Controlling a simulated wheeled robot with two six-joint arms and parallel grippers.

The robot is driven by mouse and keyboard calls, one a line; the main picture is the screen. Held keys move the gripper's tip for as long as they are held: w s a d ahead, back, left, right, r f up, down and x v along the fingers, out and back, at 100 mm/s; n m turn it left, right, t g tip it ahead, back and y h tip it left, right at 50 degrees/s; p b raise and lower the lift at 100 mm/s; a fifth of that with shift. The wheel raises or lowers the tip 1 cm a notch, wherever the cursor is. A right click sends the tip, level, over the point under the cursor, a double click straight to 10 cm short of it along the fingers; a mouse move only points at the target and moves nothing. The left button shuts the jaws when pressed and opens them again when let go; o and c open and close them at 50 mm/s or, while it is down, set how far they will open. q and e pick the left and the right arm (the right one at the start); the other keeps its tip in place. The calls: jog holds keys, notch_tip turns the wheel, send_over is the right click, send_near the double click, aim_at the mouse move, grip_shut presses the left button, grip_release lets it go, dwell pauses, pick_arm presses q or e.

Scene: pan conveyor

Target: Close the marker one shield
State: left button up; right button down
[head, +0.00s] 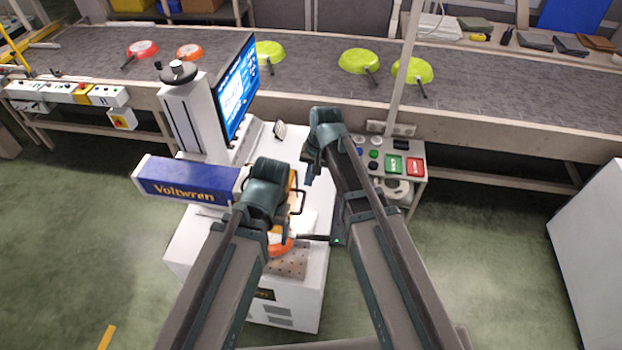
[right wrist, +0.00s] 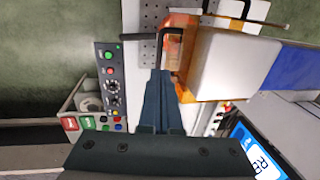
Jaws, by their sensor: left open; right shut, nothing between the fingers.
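Marker one is the white machine with a blue "Voltwren" head (head: 190,185). Its orange see-through shield (head: 293,184) with a black handle is partly hidden behind my left wrist. The right wrist view shows the shield (right wrist: 184,88) at the end of the white head, its black bar handle close to my right fingertips. An orange pan (head: 281,247) lies on the perforated plate below, its dark handle pointing right. My left gripper (head: 264,187) is open, over the head beside the shield. My right gripper (right wrist: 158,74) is shut and empty, just beside the handle, with no clear contact.
A button panel (head: 392,160) stands to the right of the marker. A monitor (head: 237,90) and a white column (head: 190,120) rise behind it. Beyond, a conveyor (head: 310,75) carries green and red-orange pans.

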aim_at(303, 202)
jog(key=f+b, duration=0.2)
jog(key=f, duration=0.1)
jog(key=a+f+b, duration=0.1)
jog(key=f+b, duration=0.5)
jog(key=shift+w+a+f, duration=0.1)
jog(key=shift+w+a, duration=0.1)
jog(key=shift+a, duration=0.15)
jog(key=shift+f, duration=0.1)
notch_tip(303, 202, down, 13)
jog(key=b, duration=1.4)
jog(key=shift+s+f, duration=0.2)
jog(key=shift+s, duration=0.1)
notch_tip(303, 202, up, 14)
jog(key=d+p, duration=0.2)
jog(key=p, duration=1.2)
jog(key=shift+d, duration=0.25)
